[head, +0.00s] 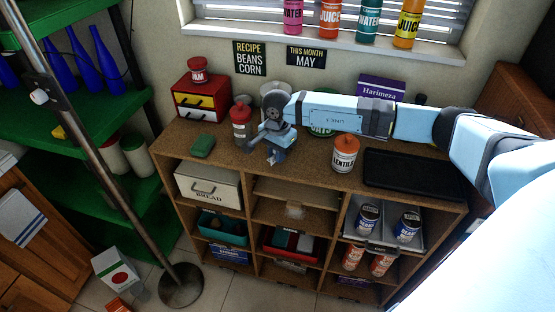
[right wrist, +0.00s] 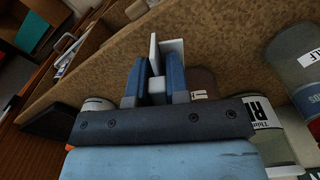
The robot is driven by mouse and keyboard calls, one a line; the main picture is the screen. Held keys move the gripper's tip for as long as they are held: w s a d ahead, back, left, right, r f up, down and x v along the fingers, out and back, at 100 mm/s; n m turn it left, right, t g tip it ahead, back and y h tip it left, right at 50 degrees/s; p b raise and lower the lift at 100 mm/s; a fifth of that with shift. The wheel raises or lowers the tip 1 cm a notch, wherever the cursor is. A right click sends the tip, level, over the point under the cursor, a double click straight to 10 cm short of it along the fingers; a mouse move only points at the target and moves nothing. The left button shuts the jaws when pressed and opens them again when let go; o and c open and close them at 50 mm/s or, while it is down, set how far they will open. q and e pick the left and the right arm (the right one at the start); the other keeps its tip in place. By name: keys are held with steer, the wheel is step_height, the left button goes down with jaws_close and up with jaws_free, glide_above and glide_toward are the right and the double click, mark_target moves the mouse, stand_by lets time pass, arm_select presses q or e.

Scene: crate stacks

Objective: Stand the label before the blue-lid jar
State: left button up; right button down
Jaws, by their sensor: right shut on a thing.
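My right gripper (head: 276,156) is low over the front part of the cabinet top, left of the orange-lid lentils jar (head: 345,153). In the right wrist view its blue fingers (right wrist: 156,80) are shut on a thin white label (right wrist: 154,52). The label's face is turned away, and I cannot make it out in the head view. A pale jar (head: 274,90) stands behind the gripper, partly covered by my arm. No clearly blue lid shows on the cabinet top; my arm hides part of the back row. My left gripper is out of view.
A red-lid jar (head: 240,122) stands close left of the gripper, with a green block (head: 202,146) further left. A black tray (head: 412,174) lies at the right of the top (head: 305,171). The front strip between gripper and lentils jar is clear.

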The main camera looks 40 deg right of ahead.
steer(key=shift+f, duration=1.45)
steer(key=shift+f, duration=0.15)
steer(key=c, duration=1.1)
jaws_free()
